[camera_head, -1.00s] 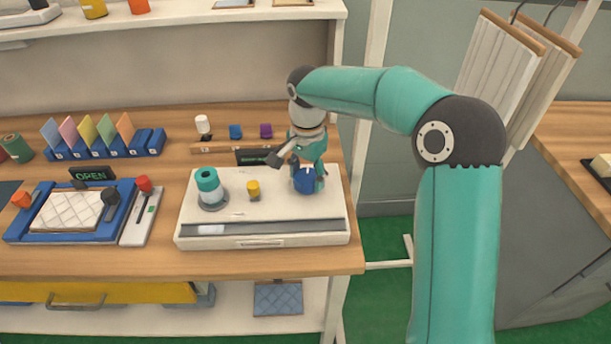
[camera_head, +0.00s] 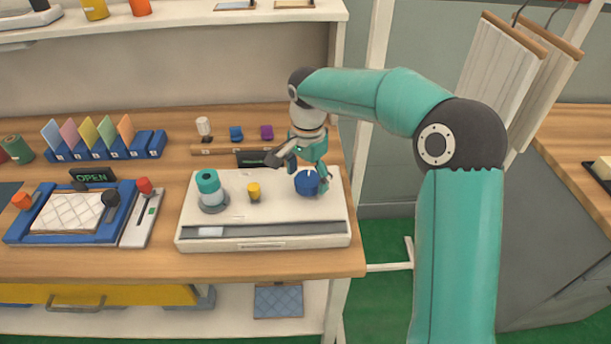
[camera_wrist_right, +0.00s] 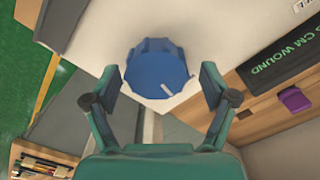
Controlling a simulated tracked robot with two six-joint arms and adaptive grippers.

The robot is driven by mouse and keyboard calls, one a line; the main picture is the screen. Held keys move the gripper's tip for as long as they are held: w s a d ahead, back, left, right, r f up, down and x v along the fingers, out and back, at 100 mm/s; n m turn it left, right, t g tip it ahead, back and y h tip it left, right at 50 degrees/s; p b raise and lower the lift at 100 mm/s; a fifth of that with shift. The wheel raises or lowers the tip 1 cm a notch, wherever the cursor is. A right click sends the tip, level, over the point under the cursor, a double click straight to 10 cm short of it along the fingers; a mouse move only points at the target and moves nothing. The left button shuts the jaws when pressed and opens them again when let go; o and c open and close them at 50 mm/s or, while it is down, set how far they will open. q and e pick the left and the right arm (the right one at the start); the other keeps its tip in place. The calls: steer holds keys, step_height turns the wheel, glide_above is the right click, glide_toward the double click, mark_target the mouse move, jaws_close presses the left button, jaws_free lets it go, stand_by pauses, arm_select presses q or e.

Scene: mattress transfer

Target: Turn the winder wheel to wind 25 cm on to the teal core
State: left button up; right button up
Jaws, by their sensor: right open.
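The winder (camera_head: 262,216) is a white flat unit on the wooden bench. Its blue wheel (camera_head: 306,184) is at the right of the top, with a pale mark on it. The teal core (camera_head: 208,184) stands upright at the left on a grey base. My right gripper (camera_head: 300,172) is over the wheel. In the right wrist view the blue wheel (camera_wrist_right: 158,68) lies ahead of the open fingers (camera_wrist_right: 158,95), one on each side, with gaps between. A dark display reading "CM WOUND" (camera_wrist_right: 278,62) shows there; its number is cut off. My left gripper is out of view.
A small yellow peg (camera_head: 254,192) stands between core and wheel. Behind is a wooden rack with white, blue and purple (camera_head: 266,132) pieces. A blue framed tray (camera_head: 70,210) with a quilted pad is at the left. The bench ends just right of the winder.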

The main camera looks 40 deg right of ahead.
mark_target(307, 178)
steer(key=shift+r, duration=0.1)
step_height(307, 178, up, 12)
stand_by(0.5)
steer(key=shift+f, duration=0.2)
